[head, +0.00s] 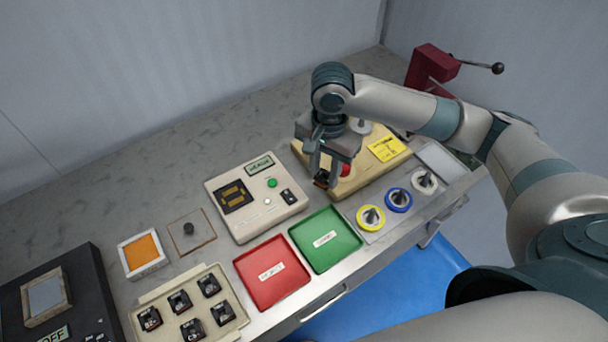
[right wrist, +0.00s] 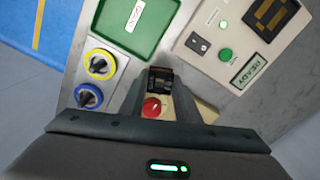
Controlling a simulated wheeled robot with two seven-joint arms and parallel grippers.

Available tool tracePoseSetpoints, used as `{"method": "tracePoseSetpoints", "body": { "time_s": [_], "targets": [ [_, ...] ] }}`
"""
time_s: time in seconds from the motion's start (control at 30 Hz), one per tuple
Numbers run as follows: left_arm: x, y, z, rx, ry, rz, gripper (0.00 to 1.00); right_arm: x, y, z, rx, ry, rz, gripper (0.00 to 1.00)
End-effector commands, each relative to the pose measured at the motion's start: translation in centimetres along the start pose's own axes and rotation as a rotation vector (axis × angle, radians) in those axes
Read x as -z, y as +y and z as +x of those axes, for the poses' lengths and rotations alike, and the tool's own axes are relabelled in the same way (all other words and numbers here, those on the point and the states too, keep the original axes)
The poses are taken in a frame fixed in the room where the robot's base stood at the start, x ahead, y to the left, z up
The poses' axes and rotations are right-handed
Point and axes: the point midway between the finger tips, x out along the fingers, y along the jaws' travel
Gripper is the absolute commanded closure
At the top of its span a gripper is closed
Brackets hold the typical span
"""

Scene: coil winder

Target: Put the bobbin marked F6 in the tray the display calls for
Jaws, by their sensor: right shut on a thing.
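My right gripper (head: 322,172) is shut on a small dark bobbin (right wrist: 160,78), held in front of the winder's beige base; its marking is not readable. The bobbin also shows in the head view (head: 321,182), partly hidden by the fingers. The red tray (head: 260,290) and the green tray (head: 334,260) lie side by side, each empty but for a white label. My left gripper is not in view.
A beige rack (head: 165,339) with several dark bobbins sits at front left, beside a black device (head: 75,285). Yellow, blue and white-ringed spools (head: 371,217) stand right of the green tray. A red button (right wrist: 152,108) is close to the gripper. A dark red crank block (head: 430,68) stands behind.

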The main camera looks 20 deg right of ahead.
Motion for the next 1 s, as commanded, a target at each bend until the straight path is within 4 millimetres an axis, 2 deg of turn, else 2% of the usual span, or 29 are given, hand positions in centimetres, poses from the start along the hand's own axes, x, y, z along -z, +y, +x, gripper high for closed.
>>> {"method": "tracePoseSetpoints", "body": {
  "time_s": [0.1, 0.33, 0.77, 1.0],
  "targets": [
    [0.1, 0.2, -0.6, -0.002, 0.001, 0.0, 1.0, 0.6, -2.4, 1.2, 0.0, -0.001, 0.002, 0.93],
    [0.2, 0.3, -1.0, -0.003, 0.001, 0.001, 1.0, 1.3, -5.1, 3.1, -0.001, 0.0, 0.001, 0.93],
    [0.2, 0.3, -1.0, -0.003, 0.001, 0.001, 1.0, 1.5, -5.6, 3.5, 0.0, 0.001, 0.0, 0.93],
    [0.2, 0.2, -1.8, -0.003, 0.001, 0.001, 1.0, 1.5, -5.5, 5.5, -0.002, 0.001, 0.0, 0.93]
  ]
}}
